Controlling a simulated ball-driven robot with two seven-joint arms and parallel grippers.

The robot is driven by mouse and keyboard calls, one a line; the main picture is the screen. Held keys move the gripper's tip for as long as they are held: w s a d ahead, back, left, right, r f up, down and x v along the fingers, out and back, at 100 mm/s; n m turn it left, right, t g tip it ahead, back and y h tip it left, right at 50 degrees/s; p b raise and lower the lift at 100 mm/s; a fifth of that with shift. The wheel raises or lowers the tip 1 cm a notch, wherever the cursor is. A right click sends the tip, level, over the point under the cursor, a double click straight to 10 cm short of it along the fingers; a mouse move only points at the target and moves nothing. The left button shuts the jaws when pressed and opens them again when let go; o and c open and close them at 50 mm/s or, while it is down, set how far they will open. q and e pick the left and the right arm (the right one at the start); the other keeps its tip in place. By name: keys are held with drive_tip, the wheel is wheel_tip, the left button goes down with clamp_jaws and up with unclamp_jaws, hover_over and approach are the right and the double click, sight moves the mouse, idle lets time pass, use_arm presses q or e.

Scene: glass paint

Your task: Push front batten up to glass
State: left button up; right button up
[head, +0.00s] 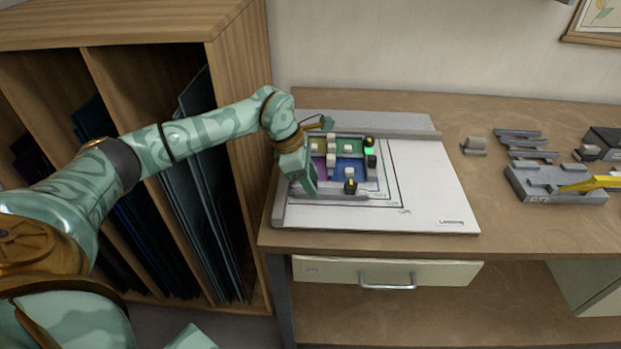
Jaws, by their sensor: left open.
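The small glass panel lies on the white board (433,190), with green, purple and blue (348,169) areas showing. Small pale blocks stand on and around it. A grey strip, which looks like the front batten (334,196), lies along the panel's near side with a dark, yellow-topped block (350,186) at it. I cannot tell whether the strip touches the glass. My left gripper (309,187) is open, low over the panel's left front corner, and hides that corner and the strip's left end. My right gripper is not in view.
A long grey rail (400,134) crosses the board's back, and another edges its left side. Grey holders (520,140), a grey block (540,185) and a yellow tool (590,183) lie right. A wooden rack (232,60) of glass sheets stands left. The board's right side is clear.

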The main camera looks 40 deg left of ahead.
use_arm(q)
drive_tip(key=p+v, duration=0.2)
drive_tip(key=v, duration=1.4)
drive_tip(key=shift+p, duration=0.35)
drive_tip(key=shift+s+a+r, duration=0.1)
